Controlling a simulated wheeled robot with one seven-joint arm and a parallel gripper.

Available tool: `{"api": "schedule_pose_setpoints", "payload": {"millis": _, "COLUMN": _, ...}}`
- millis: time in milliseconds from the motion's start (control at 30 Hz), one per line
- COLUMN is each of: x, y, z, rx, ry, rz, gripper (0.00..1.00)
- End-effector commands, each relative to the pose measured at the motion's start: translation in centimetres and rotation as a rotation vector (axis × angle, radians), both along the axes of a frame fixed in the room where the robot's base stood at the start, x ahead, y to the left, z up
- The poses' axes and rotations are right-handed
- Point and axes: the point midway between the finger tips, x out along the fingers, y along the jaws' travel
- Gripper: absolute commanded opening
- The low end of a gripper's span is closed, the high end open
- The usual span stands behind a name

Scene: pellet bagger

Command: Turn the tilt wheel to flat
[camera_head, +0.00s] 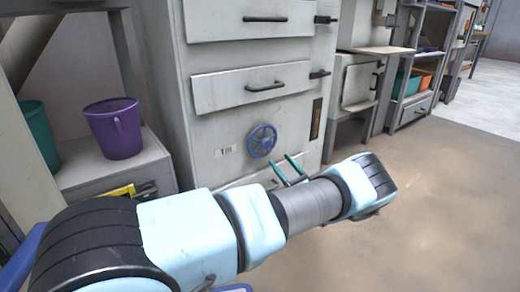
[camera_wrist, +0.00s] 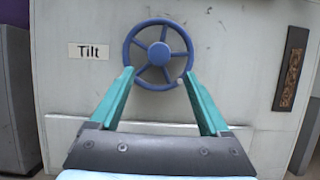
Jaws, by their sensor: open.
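The tilt wheel (camera_head: 262,141) is a blue spoked handwheel on the light grey front of the machine, below two drawer-like panels. In the wrist view the wheel (camera_wrist: 158,55) stands upright ahead of my gripper, with a small light knob on its lower right rim. A white "Tilt" label (camera_wrist: 89,51) is to its left. My gripper (camera_wrist: 158,80) has two green fingers, open and empty. The fingertips flank the lower part of the wheel in the picture; I cannot tell whether they touch it. In the head view my gripper (camera_head: 281,163) is just below and right of the wheel.
A dark plate (camera_wrist: 291,68) with brownish marks is right of the wheel. A purple bucket (camera_head: 114,127) and a green bucket (camera_head: 39,134) stand on a ledge at left. Black handles (camera_head: 265,87) stick out above the wheel. The floor at right is clear.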

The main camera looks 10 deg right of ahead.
Motion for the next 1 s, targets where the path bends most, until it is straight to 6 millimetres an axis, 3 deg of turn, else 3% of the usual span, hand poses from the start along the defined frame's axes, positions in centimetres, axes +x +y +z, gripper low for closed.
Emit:
{"api": "schedule_pose_setpoints", "payload": {"millis": 500, "x": 7.2, "y": 3.7, "z": 3.2, "rx": -0.005, "ry": 0.001, "rz": 0.008, "gripper": 0.8}}
{"api": "schedule_pose_setpoints", "payload": {"millis": 700, "x": 8.4, "y": 4.2, "z": 3.9, "rx": -0.004, "ry": 0.001, "rz": 0.007, "gripper": 0.8}}
{"api": "schedule_pose_setpoints", "payload": {"millis": 1000, "x": 8.5, "y": 4.3, "z": 4.0, "rx": -0.004, "ry": 0.002, "rz": 0.006, "gripper": 0.79}}
